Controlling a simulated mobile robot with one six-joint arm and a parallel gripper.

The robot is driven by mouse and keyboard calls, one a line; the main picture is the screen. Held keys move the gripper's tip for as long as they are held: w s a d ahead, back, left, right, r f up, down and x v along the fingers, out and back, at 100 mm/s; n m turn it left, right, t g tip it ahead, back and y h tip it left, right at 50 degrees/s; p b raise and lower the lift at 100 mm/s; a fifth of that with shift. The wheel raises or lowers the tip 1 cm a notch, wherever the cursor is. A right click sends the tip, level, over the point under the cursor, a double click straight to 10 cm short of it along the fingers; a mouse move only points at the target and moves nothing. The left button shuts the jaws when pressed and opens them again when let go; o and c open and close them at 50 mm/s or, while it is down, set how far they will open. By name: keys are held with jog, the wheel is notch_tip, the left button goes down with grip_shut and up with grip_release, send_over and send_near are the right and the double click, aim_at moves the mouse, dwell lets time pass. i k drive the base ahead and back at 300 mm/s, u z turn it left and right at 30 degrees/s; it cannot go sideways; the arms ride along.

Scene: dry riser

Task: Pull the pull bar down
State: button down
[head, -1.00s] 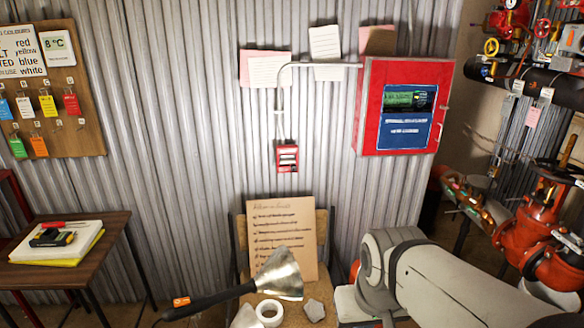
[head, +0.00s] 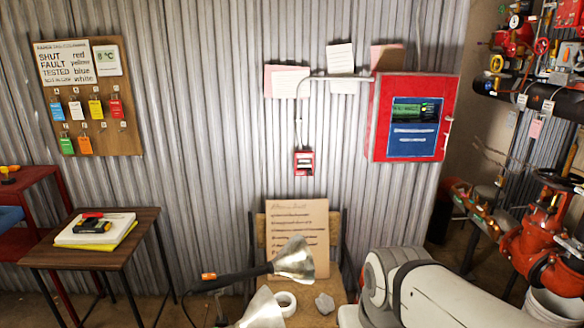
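A small red pull station (head: 304,162) is fixed to the corrugated metal wall, at the lower end of a thin grey conduit. It has a pale band across its front; the pull bar is too small to make out clearly. My arm shows at the lower right, below and to the right of the station and apart from it in the picture. My gripper is outside this view.
A red cabinet (head: 412,117) hangs right of the station. Below stands a chair (head: 341,250) with a written board (head: 297,235), a tape roll (head: 285,303) and a metal-shaded lamp (head: 293,260). A table (head: 90,255) is at left, red valves (head: 540,237) at right.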

aim_at(301, 163)
jog(key=u, duration=0.05)
jog(key=i, duration=1.4)
jog(key=z, duration=0.05)
